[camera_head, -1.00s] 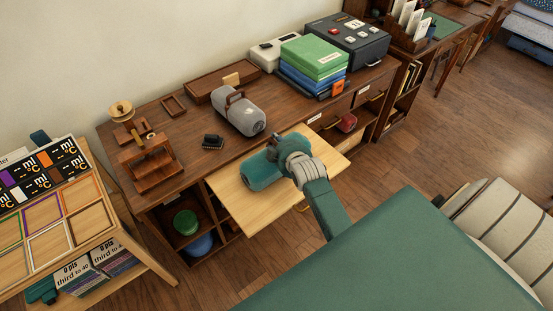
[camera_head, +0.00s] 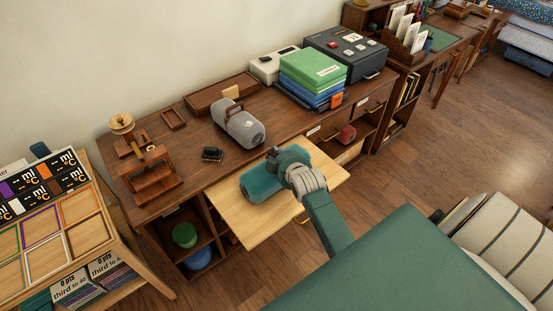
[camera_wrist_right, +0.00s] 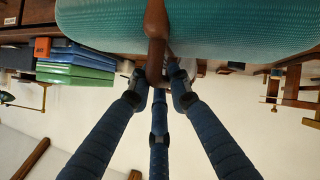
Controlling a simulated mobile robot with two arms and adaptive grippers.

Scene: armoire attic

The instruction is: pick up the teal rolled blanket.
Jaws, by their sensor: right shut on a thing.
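The teal rolled blanket (camera_head: 262,184) is at the pale pull-out board (camera_head: 235,222) of the long brown desk; whether it rests on the board or is just above it, I cannot tell. The gripper's fingers (camera_wrist_right: 160,78) are shut on this handle. My left gripper is out of view.
On the desk are a grey roll (camera_head: 238,124), a small dark block (camera_head: 212,154), a wooden stand (camera_head: 150,180) and green and blue boxes (camera_head: 313,70). A display rack (camera_head: 60,225) stands at the left. The floor (camera_head: 430,170) to the right is open.

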